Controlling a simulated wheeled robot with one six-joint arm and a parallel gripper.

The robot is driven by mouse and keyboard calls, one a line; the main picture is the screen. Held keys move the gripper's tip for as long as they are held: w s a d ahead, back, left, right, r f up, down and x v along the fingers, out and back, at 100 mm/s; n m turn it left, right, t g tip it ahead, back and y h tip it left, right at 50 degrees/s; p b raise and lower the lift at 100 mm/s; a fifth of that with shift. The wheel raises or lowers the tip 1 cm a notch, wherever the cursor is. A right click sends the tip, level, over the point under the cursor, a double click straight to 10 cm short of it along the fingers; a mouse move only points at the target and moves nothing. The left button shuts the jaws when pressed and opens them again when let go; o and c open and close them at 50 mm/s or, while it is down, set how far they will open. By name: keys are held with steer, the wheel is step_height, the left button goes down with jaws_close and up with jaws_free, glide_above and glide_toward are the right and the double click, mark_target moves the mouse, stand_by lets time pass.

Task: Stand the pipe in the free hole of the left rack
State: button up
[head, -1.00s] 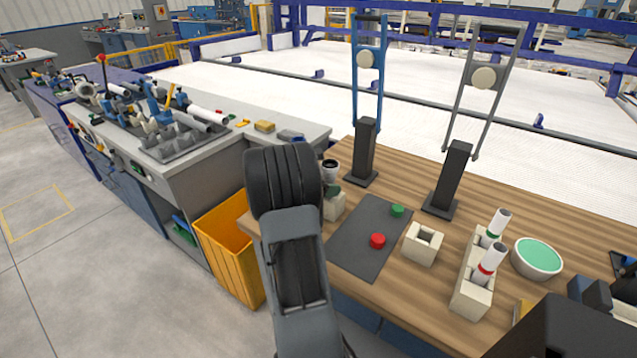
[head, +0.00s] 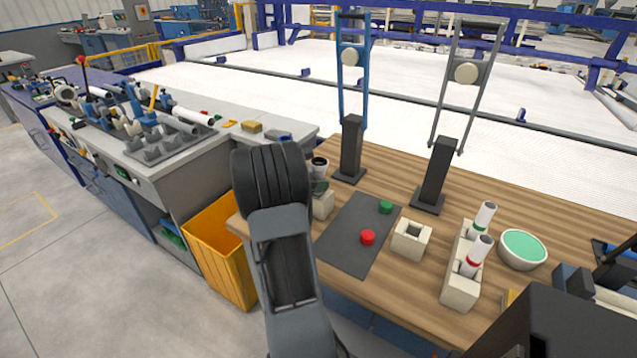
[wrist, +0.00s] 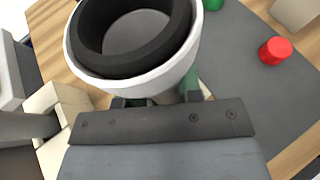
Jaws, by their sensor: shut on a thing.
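My gripper (wrist: 157,98) is shut on the pipe (wrist: 190,50), a white tube with a thick dark ring inside its upper end. In the head view the pipe's top (head: 319,163) shows just right of my arm, above a cream block of the left rack (head: 324,206). My arm hides most of that rack. Cream parts of the left rack (wrist: 65,98) show at the left of the wrist view, below and beside the pipe. The pipe's lower end and the free hole are hidden, so I cannot tell whether the pipe touches the rack.
A dark mat (head: 345,250) carries a red cap (head: 367,238) and a green cap (head: 385,207). A cream single-hole block (head: 411,240) stands right of it. The right rack (head: 460,290) holds two banded pipes. A green-filled bowl (head: 522,249) and two dark stands (head: 434,175) are near.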

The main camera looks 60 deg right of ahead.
steer(key=shift+r+p, duration=2.1)
steer(key=shift+r, duration=2.45)
steer(key=shift+c, duration=0.3)
